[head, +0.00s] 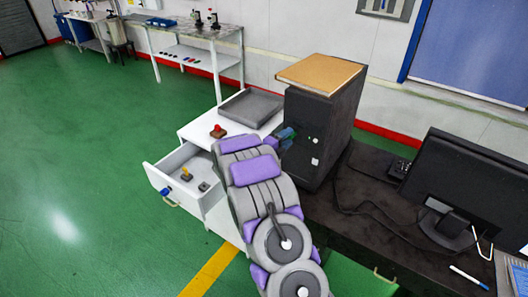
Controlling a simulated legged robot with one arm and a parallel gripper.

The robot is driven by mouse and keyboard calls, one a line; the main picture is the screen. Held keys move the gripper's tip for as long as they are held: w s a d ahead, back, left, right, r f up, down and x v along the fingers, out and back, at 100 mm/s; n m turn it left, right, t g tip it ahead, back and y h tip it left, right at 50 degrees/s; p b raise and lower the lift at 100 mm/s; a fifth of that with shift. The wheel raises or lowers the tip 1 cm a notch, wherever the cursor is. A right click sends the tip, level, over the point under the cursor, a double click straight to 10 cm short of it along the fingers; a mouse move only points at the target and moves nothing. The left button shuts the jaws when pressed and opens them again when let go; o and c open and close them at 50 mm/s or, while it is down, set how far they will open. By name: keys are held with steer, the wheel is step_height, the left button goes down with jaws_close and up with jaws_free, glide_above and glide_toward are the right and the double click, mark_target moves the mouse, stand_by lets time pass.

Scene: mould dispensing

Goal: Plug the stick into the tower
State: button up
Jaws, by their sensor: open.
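The tower (327,120) is a dark upright computer case with a wooden board on top. It stands at the left end of the dark desk. Small light marks show on its front face. My gripper (287,138) is at the far end of my grey and purple arm, close to the tower's front face. It is open, but my arm hides most of it. A small teal patch shows there, and I cannot tell whether it is the stick. I cannot make out the stick for certain or whether anything touches the tower.
A white cabinet with an open drawer (157,178) stands left of my arm, with small items inside. A red-topped item (218,131) and a grey tray (250,108) are on it. A monitor (460,180) and cables are on the desk. The green floor is clear at left.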

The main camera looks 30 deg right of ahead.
steer(key=shift+w+p+v, duration=0.35)
steer(key=shift+p+v, duration=0.4)
steer(key=shift+v, duration=7.15)
steer(key=w+a+r+n+t+y, duration=0.3)
steer(key=w+a+n+y, duration=0.15)
steer(key=a, duration=0.25)
steer(key=w+a+r+n+t+y, duration=0.3)
steer(key=w+a+n+t+y, duration=0.1)
steer(key=a+n+y, duration=0.15)
steer(key=s+a+r+n+g+y, duration=0.1)
steer(key=s+a+r+n+y, duration=0.2)
steer(key=a, duration=0.4)
steer(key=s+a+r+n+y, duration=0.1)
steer(key=s+a+n+y, duration=0.35)
steer(key=a+n, duration=0.2)
steer(key=s+a+n+g+y, duration=0.1)
steer(key=s+a+n+g, duration=0.25)
steer(key=s, duration=0.45)
steer(key=s+a+n+g+y, duration=0.2)
steer(key=s+n, duration=0.2)
steer(key=s, duration=0.4)
steer(key=s+d+n+g+h, duration=0.1)
steer(key=s+d+n+g, duration=0.2)
steer(key=s, duration=1)
steer(key=s+d+n+g+h, duration=0.2)
steer(key=s+d+n+g, duration=0.1)
steer(key=s, duration=1)
steer(key=shift+s+d+r+g, duration=0.25)
steer(key=shift+s+d+g, duration=0.1)
steer(key=shift+d, duration=0.55)
